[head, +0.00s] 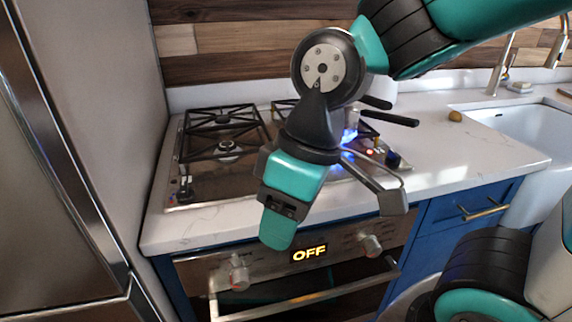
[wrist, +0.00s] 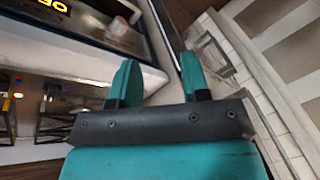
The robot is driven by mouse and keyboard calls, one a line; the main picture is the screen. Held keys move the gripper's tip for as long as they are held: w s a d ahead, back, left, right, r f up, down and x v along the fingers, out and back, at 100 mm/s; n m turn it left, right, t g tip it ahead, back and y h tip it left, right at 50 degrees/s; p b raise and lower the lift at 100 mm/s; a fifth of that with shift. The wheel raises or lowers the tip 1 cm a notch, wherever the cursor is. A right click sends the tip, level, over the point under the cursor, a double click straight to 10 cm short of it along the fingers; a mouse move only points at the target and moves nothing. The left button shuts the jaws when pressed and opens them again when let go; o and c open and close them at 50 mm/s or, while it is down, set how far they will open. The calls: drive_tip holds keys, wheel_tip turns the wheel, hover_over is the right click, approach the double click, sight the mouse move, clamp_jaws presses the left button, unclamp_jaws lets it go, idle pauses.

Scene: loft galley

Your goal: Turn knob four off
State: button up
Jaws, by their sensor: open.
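The cooktop (head: 245,160) has a dark knob (head: 393,160) at its right front, close to a small red light (head: 369,152). No number is readable, so I cannot tell for sure which knob is four. A blue flame (head: 350,135) burns at the right side, partly hidden by my arm. Another dark knob (head: 186,190) stands at the left front. My gripper (head: 277,232) hangs in front of the counter edge, left of the right knob and apart from it. In the wrist view my gripper (wrist: 160,62) has two teal fingers spread, with nothing between them.
The oven front has two metallic knobs (head: 238,270) (head: 370,243), a display reading OFF (head: 309,253) and a bar handle (head: 305,299). A steel fridge (head: 55,150) stands left. Clear counter (head: 465,150) and a white sink (head: 535,130) lie right.

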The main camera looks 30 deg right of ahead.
drive_tip(key=w+d+r+n+g+h+p, duration=0.1)
drive_tip(key=w+d+r+n+h+p, duration=0.25)
drive_tip(key=w+d+p, duration=0.55)
drive_tip(key=w+d+r+n+g+h+p, duration=0.1)
drive_tip(key=w+d+r+n+h+p, duration=0.3)
drive_tip(key=w, duration=1)
drive_tip(key=shift+m, duration=0.55)
drive_tip(key=p+x, duration=0.1)
drive_tip(key=x, duration=0.5)
drive_tip(key=p+x, duration=0.1)
drive_tip(key=x, duration=0.5)
drive_tip(key=d+x, duration=0.1)
drive_tip(key=x, duration=0.6)
drive_tip(key=shift+w+r+p, duration=0.1)
drive_tip(key=shift+r+p, duration=0.1)
drive_tip(key=shift+p, duration=0.2)
drive_tip(key=shift+h, duration=0.25)
clamp_jaws()
